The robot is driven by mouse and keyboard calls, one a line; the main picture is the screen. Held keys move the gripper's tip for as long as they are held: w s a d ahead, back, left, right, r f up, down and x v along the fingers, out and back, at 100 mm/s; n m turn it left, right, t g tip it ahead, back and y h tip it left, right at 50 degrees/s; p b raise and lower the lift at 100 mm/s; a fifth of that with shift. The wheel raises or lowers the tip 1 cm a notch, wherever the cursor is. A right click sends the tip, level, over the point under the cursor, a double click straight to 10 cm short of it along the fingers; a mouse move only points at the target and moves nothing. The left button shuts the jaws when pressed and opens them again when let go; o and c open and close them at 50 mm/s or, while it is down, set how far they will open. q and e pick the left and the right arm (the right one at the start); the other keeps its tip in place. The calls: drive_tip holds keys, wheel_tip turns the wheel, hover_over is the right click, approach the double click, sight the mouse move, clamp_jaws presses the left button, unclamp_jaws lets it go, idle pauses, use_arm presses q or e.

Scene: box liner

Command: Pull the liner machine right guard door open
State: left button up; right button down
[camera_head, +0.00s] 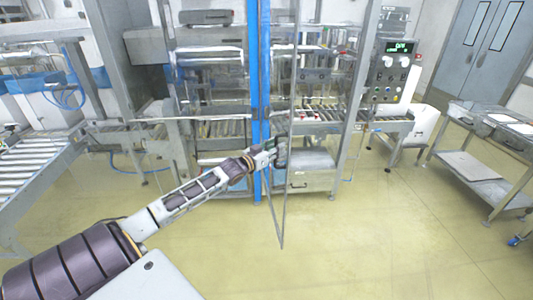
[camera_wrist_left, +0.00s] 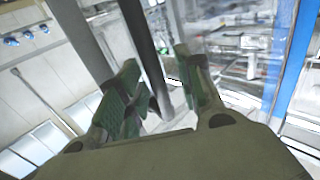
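The right guard door (camera_head: 284,225) is a clear panel in a thin metal frame. It stands swung out from the machine beside the blue post (camera_head: 259,75) and is seen nearly edge-on. My left gripper (camera_head: 279,152) is at mid height by the door's frame. In the left wrist view, its two green-padded fingers (camera_wrist_left: 160,98) are apart, with a dark upright bar (camera_wrist_left: 147,50) seen between or behind them. I cannot tell whether they touch it. The blue post also shows at the right of the wrist view (camera_wrist_left: 287,60). My right gripper is not in view.
A control panel (camera_head: 391,68) stands right of the door opening. A roller conveyor (camera_head: 25,160) is at the left, and a metal table (camera_head: 485,150) is at the right. The yellow floor (camera_head: 370,235) in front is clear.

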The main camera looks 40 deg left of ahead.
use_arm(q)
drive_tip(key=shift+s, duration=0.1)
drive_tip(key=s+a, duration=0.1)
drive_tip(key=s, duration=1)
drive_tip(key=shift+s, duration=0.4)
idle(0.8)
drive_tip(key=shift+a, duration=0.1)
idle(0.4)
drive_tip(key=shift+m, duration=0.3)
